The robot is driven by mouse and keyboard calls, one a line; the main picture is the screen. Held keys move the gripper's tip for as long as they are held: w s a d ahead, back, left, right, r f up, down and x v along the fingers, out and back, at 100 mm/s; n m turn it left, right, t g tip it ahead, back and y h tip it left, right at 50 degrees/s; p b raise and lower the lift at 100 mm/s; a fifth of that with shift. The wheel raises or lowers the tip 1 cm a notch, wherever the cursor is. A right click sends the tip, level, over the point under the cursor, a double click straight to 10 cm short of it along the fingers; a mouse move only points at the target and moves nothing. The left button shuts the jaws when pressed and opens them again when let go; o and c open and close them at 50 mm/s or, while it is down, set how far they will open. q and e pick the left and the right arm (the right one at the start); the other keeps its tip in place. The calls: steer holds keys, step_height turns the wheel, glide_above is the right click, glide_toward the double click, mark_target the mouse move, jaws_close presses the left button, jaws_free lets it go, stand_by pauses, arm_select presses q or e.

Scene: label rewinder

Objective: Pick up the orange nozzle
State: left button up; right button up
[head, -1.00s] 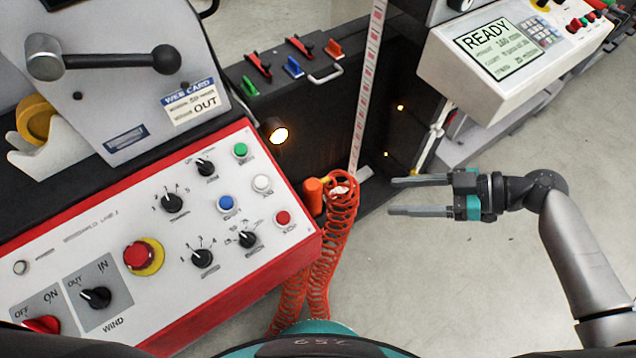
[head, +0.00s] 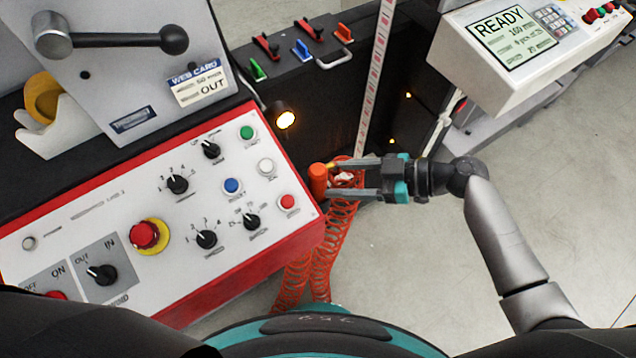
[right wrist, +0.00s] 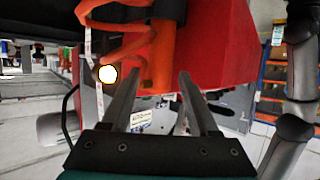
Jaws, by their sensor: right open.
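The orange nozzle (head: 318,180) hangs upright beside the right end of the red-edged control panel, at the top of a coiled orange hose (head: 322,250). My right gripper (head: 332,180) is open, its two fingers reaching left with their tips at the nozzle's right side. Whether they touch it or reach around it, I cannot tell. In the right wrist view, the orange nozzle (right wrist: 162,55) shows ahead, between the lines of the two open fingers (right wrist: 158,74), with loops of hose to its left. My left gripper is not in view.
The control panel (head: 130,215) with knobs and buttons stands close left of the nozzle. A lit lamp (head: 285,117) and a pale printed strip (head: 376,80) are behind it. A READY display box (head: 520,50) is at the upper right. The floor at right is clear.

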mark_target(318, 188)
steer(key=shift+x, duration=1.4)
jaws_close()
